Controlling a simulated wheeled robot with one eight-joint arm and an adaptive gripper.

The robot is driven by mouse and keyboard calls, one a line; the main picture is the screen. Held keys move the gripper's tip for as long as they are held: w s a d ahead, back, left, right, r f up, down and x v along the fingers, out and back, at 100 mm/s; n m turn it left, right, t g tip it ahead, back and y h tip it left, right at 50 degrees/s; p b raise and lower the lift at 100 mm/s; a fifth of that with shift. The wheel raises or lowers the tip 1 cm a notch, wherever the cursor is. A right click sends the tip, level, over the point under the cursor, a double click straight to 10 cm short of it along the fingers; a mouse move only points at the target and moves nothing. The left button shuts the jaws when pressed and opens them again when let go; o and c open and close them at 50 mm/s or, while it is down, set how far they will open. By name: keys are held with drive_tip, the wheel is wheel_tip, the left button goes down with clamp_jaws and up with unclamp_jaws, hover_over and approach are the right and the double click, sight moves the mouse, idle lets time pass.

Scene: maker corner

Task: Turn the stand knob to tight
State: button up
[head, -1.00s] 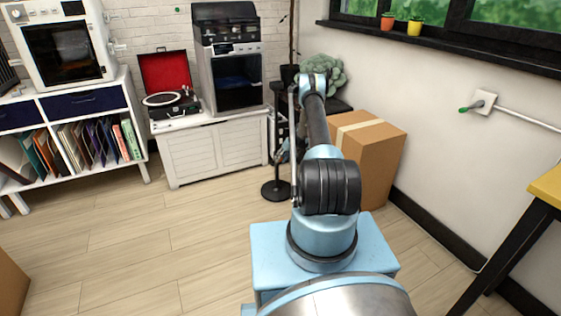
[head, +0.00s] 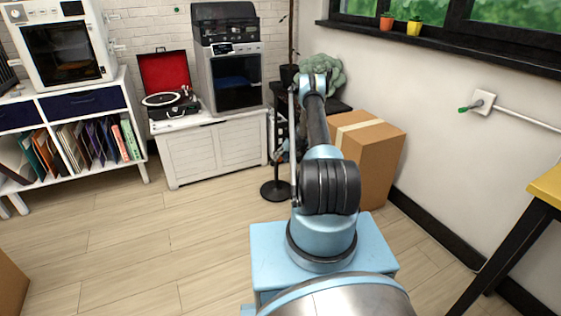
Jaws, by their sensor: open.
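A thin black stand rises from a round black base (head: 276,190) on the floor, just left of my arm. The stand's knob cannot be made out; my arm and dark clutter cover the middle of the pole. My arm reaches forward over the blue base and bends down at its far end. My gripper (head: 283,152) is small and partly hidden near the lower pole, open. I cannot tell whether it touches the stand.
A cardboard box (head: 374,160) stands right of my arm, by the wall. A white cabinet (head: 215,150) with a record player (head: 170,100) and a grey-black machine (head: 232,75) is behind left. A yellow table (head: 546,188) is at right.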

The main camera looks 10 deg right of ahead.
drive_tip(key=v, duration=1.1)
drive_tip(key=shift+d+r, duration=0.25)
drive_tip(key=shift+r, duration=0.05)
drive_tip(key=shift+s, duration=0.15)
drive_tip(key=s+a+r+m+t+h, duration=0.1)
drive_tip(key=s+a+r+m+h, duration=0.15)
drive_tip(key=m, duration=1.45)
drive_tip(key=s+a+r+m+t+h, duration=0.1)
drive_tip(key=s+a+r+m+h, duration=0.2)
drive_tip(key=m, duration=1.5)
drive_tip(key=x, duration=1.1)
drive_tip(key=w+a+x, duration=0.1)
drive_tip(key=x, duration=0.5)
drive_tip(key=shift+w+f, duration=0.1)
